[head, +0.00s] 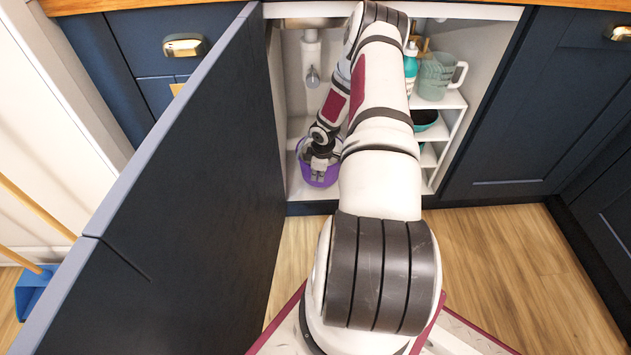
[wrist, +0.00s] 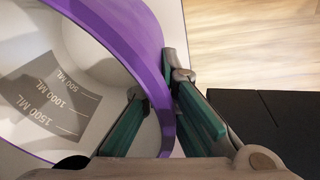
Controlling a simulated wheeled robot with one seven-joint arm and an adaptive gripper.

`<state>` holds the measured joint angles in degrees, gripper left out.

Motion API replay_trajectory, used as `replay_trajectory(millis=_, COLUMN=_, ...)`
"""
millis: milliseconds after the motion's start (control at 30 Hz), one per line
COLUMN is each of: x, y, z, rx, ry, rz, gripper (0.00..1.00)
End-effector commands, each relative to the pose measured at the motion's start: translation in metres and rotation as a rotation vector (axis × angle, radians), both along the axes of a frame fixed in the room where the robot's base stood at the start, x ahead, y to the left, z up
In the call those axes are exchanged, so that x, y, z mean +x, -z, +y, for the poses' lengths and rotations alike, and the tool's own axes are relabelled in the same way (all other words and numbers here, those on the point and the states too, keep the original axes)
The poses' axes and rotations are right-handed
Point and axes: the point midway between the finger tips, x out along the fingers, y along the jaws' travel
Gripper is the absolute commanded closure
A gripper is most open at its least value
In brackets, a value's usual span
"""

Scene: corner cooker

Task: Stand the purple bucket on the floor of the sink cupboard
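The purple bucket (head: 318,174) is inside the open sink cupboard, low down at the front left, close above or on its pale floor (head: 309,193). I cannot tell whether its base touches. It looks about upright. My gripper (head: 321,157) is at its rim. In the wrist view my gripper (wrist: 158,98) has one green-padded finger inside the bucket and one outside, with the purple wall (wrist: 149,38) pinched between them. The white inside with grey volume marks shows, and it looks empty. The bucket's underside is hidden.
The dark cupboard door (head: 190,190) stands open on the left of my arm. A drain pipe (head: 311,55) hangs above the bucket. A blue dustpan (head: 33,290) is at far left.

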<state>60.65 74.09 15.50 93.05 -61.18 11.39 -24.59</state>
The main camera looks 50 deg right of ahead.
Motion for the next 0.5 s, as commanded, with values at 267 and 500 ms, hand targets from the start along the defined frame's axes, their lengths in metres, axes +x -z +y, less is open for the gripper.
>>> replay_trajectory(millis=267, x=0.014, y=0.008, z=-0.004, rx=0.001, ry=0.001, rz=0.0, gripper=1.0)
replay_trajectory(millis=500, x=0.014, y=0.037, z=-0.003, rx=0.002, ry=0.002, rz=-0.001, gripper=1.0)
